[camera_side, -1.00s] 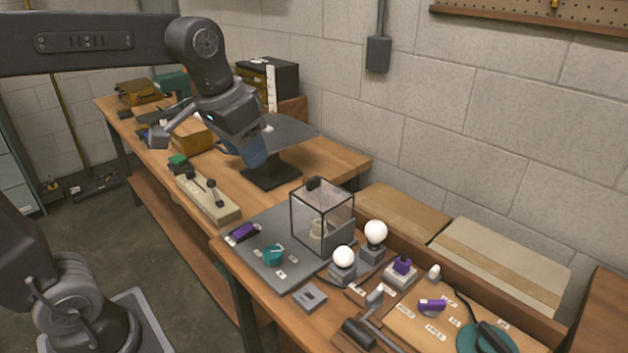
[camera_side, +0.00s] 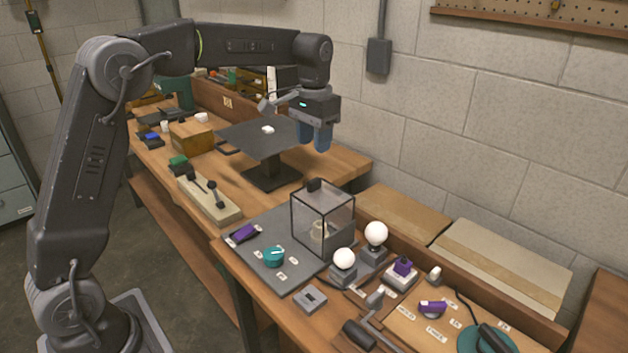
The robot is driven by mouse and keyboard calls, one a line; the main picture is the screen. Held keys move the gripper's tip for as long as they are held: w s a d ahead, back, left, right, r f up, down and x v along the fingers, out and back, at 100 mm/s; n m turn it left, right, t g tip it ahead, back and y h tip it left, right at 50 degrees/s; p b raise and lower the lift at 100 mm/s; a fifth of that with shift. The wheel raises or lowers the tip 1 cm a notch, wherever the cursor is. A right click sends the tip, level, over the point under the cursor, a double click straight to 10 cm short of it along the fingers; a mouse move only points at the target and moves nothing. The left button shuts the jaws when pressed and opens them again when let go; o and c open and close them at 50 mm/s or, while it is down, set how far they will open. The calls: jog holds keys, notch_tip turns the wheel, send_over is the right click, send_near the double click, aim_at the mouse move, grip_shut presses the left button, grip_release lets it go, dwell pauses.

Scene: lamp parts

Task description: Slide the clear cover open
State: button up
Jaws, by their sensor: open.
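The clear cover (camera_side: 308,213) is a see-through box with dark edges and a small dark knob (camera_side: 314,184) on top. It stands on a grey board (camera_side: 262,234) on the bench and encloses a pale round part (camera_side: 319,230). My gripper (camera_side: 316,148) points down above and behind the cover, near the wall side of the bench. It is open and empty, apart from the cover. The exact gap between its fingers is hard to see from this angle.
Two white bulbs (camera_side: 376,233) (camera_side: 344,258) stand in holders right of the cover. A teal part (camera_side: 273,256) and a purple part (camera_side: 243,233) lie on the board. A dark raised plate (camera_side: 258,136) stands behind, left of my gripper. Bare wood shows beyond the board.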

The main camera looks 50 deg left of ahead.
aim_at(313, 179)
notch_tip(313, 179, down, 10)
jog(key=shift+f, duration=0.15)
dwell(0.3)
grip_shut()
jog(key=shift+a, duration=0.1)
dwell(0.4)
